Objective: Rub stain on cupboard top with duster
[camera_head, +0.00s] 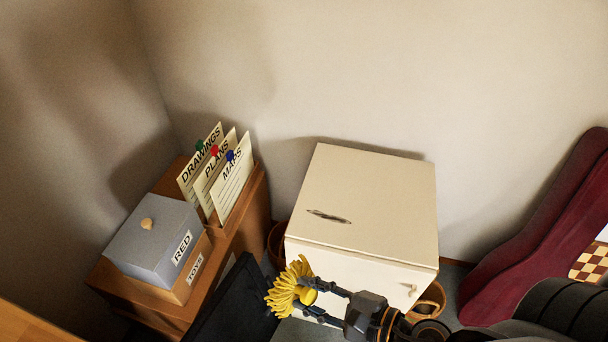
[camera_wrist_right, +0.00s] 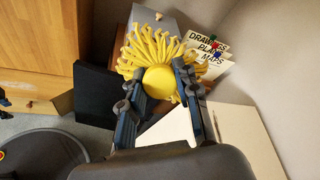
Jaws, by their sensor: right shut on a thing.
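The white cupboard (camera_head: 375,190) stands against the wall, and a corner of it shows in the right wrist view (camera_wrist_right: 245,135). A dark, narrow stain (camera_head: 328,216) lies on its top, left of the middle. My right gripper (camera_head: 318,302) is shut on the yellow duster (camera_head: 288,290), in front of the cupboard's lower left front corner in the head view. The duster looks apart from the cupboard top. The wrist view shows the duster's round yellow middle (camera_wrist_right: 160,82) between the fingers, its strands fanning beyond them. My left gripper is not in view.
A brown cabinet (camera_head: 247,222) at left bears a grey box (camera_head: 155,240) marked RED and upright cards (camera_head: 228,185). A black panel (camera_head: 232,308) stands before it. Baskets (camera_head: 428,300) flank the cupboard. A dark red case (camera_head: 545,235) leans at right. The cupboard top is otherwise clear.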

